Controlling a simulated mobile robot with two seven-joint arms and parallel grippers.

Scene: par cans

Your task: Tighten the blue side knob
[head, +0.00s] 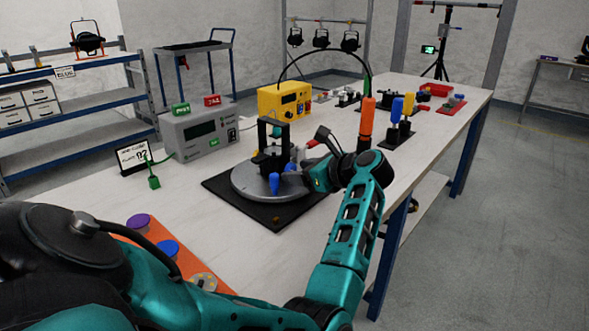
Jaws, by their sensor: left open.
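A dark upright fixture (264,140) stands on a round grey plate (248,188), which sits on a black mat (225,191). A blue knob (274,184) stands out at the front of the plate. A second, smaller blue part (290,168) shows to its right, close to my gripper. I cannot tell from this view which one is the side knob. My left gripper (307,168) is open at the right side of the fixture, pointing left. Its fingertips are small and partly hidden, so contact with the blue part cannot be told. My right gripper is not in view.
A grey box with a display (200,133) and a yellow box (284,102) stand behind the fixture. An orange-handled tool (367,118) rises behind my wrist. An orange strip (200,268) with coloured discs lies at the near left.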

